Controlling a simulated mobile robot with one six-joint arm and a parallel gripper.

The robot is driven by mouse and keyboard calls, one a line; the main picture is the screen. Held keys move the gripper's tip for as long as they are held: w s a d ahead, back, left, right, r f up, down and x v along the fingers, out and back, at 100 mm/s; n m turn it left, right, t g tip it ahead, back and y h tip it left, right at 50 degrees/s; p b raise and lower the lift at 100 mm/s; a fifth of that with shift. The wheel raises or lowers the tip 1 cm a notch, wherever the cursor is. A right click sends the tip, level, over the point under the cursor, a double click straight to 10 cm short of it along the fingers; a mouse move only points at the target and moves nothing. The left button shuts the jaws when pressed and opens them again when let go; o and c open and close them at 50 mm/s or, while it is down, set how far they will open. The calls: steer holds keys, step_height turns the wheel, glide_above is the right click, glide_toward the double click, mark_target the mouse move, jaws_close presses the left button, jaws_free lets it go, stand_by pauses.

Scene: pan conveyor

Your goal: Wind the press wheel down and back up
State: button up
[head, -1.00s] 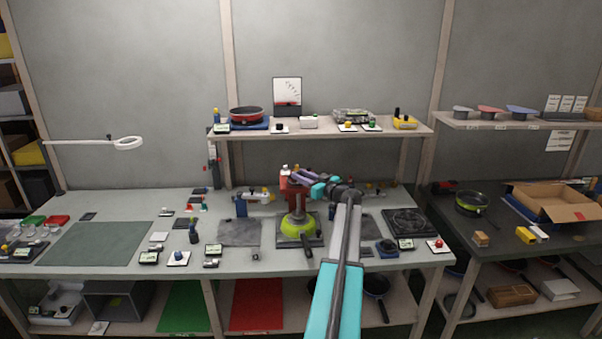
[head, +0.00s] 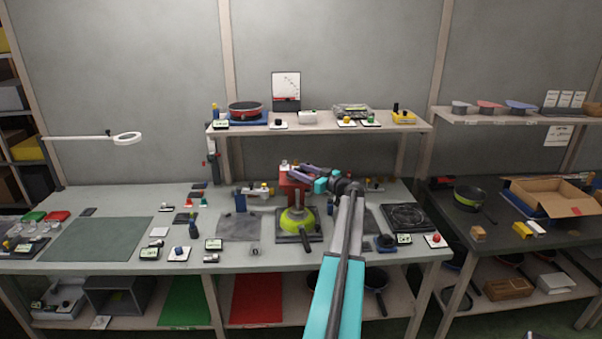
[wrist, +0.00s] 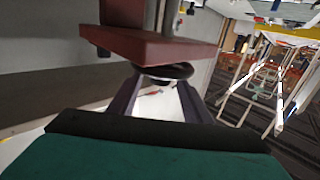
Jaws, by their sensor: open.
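The red press (head: 291,188) stands on the bench, with a green pan (head: 295,221) under it on a dark plate. My gripper (head: 301,170), with dark purple fingers, is at the top of the press and reaches in from the right. In the wrist view the fingers of my gripper (wrist: 163,88) are apart. A dark ring (wrist: 166,72), which looks like the press wheel, shows near the fingertips, partly hidden by a red press part (wrist: 150,45). I cannot tell whether the fingers touch the ring.
A shelf (head: 320,128) with a red pan (head: 246,110) and small devices runs above the back of the bench. A black hot plate (head: 407,216) lies to the right of my arm. A green mat (head: 97,239) leaves free room at the left.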

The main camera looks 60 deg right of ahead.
steer(key=shift+s, duration=0.1)
steer(key=s+a+b, duration=0.2)
steer(key=s+b, duration=0.2)
steer(key=s, duration=0.9)
steer(key=shift+s, duration=0.25)
steer(key=shift+a, duration=0.1)
stand_by(0.3)
